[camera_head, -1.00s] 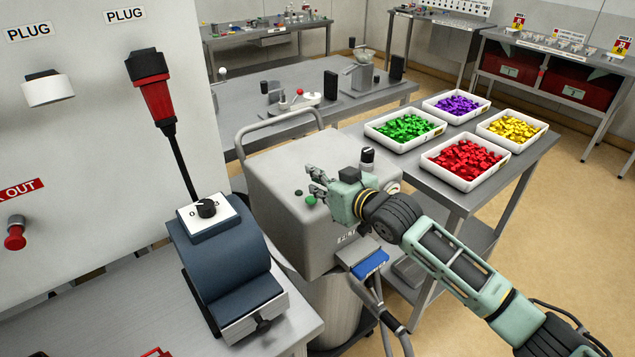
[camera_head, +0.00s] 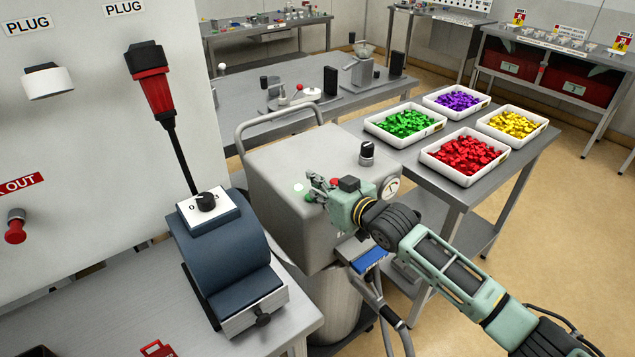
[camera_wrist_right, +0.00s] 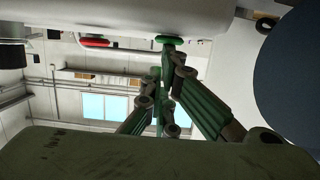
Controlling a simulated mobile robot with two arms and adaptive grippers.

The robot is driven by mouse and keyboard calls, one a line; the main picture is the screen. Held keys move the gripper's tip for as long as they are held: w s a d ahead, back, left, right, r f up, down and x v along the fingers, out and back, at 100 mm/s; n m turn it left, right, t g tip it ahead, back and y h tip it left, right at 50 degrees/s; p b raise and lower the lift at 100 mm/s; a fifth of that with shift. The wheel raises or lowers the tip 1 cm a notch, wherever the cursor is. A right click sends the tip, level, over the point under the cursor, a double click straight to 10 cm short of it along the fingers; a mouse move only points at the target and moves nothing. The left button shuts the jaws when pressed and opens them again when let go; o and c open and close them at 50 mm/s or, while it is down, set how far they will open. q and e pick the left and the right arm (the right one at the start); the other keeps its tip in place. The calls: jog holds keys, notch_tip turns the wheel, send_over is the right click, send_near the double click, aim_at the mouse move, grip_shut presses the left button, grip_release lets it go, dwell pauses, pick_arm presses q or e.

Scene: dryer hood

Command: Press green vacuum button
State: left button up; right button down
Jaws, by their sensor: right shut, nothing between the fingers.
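The grey vacuum unit (camera_head: 285,160) stands in the middle of the head view. Its green button (camera_head: 309,198) is on the face toward me, right at the fingertips of my right gripper (camera_head: 314,187). In the right wrist view, the green button (camera_wrist_right: 170,40) is at the tips of my shut, empty right gripper (camera_wrist_right: 167,56); they appear to touch it. A small round spot (camera_head: 298,188) beside the green button shows bright white. The red button (camera_head: 335,182) shows just behind the fingers, and also in the right wrist view (camera_wrist_right: 95,42). My left gripper is out of view.
A black knob (camera_head: 367,153) and a round gauge (camera_head: 391,188) are on the unit. A blue plug (camera_head: 370,260) with hoses hangs below my right gripper. A blue machine (camera_head: 225,250) stands at left. A table with bins of coloured parts (camera_head: 463,155) is at right.

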jog(key=shift+s+f, duration=0.15)
jog(key=shift+f, duration=0.5)
jog(key=shift+r+p, duration=0.3)
jog(key=shift+p, duration=0.1)
jog(key=r+p, duration=0.1)
jog(key=r, duration=0.1)
jog(key=r+p, duration=0.2)
jog(key=shift+w+r, duration=0.2)
jog(key=shift+r, duration=0.15)
jog(key=shift+s+d+f+b, duration=0.3)
jog(key=shift+s+d+b, duration=0.1)
jog(key=shift+s, duration=0.15)
jog(key=r+b+v, duration=0.1)
jog(key=b+v, duration=0.1)
jog(key=v, duration=0.7)
jog(key=shift+w+a, duration=0.1)
jog(key=shift+w, duration=0.05)
